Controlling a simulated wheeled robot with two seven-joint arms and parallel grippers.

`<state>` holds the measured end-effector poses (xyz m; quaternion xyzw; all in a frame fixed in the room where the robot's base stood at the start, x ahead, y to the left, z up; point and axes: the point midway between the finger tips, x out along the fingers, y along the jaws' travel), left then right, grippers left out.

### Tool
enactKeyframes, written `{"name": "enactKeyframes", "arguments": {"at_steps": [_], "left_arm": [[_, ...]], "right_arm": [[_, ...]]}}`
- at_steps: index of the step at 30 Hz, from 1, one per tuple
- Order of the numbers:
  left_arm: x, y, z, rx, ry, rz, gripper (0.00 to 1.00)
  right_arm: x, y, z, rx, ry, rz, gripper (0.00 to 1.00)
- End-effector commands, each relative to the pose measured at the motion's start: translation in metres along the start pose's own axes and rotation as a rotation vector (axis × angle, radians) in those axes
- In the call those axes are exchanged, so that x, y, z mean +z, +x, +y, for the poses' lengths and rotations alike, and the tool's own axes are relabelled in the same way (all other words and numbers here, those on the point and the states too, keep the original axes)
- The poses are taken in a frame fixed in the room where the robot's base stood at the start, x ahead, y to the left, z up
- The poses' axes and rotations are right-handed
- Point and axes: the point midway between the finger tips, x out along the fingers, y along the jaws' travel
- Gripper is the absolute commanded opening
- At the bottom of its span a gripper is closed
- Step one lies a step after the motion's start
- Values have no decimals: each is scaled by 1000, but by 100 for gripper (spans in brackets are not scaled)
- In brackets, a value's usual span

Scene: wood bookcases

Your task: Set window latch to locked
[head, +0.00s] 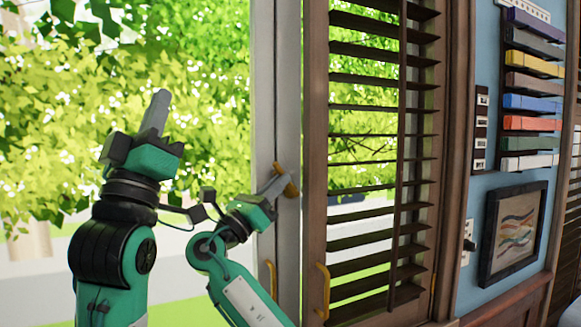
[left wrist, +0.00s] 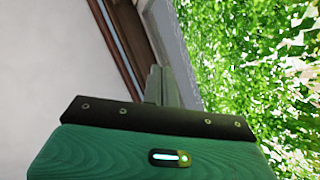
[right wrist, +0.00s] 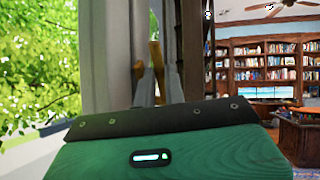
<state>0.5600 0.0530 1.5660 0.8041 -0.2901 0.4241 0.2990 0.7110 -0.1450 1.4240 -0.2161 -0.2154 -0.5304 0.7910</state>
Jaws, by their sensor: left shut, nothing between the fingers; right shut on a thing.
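The brass window latch (head: 291,187) is on the pale window frame (head: 263,100), at the frame's right edge in the head view. My right gripper (head: 277,184) is at the latch, its fingers shut on it. In the right wrist view, brass parts (right wrist: 156,54) show just beyond the right fingertips (right wrist: 158,75); the fingers hide some of the latch. I cannot tell its exact angle. My left gripper (head: 157,108) is raised in front of the glass, shut and empty, its fingers pointing up. Its fingers also show in the left wrist view (left wrist: 156,85).
A brown louvred shutter (head: 370,160) stands right of the window frame. Brass handles sit lower on the frame (head: 272,279) and the shutter (head: 322,290). A framed picture (head: 513,232) hangs on the blue wall. Bookcases (right wrist: 265,62) show in the right wrist view.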

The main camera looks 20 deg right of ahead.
Motion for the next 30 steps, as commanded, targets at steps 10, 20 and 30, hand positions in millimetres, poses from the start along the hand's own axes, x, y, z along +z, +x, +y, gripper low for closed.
{"name": "enactKeyframes", "arguments": {"at_steps": [10,20,30], "left_arm": [[143,31,84,4,441,-504,0],[227,6,110,-46,1009,-880,0],[242,-21,100,-192,1479,-1093,0]], "right_arm": [[1,1,0,0,1,-2,0],[1,1,0,0,1,-2,0],[1,1,0,-1,1,-2,0]]}}
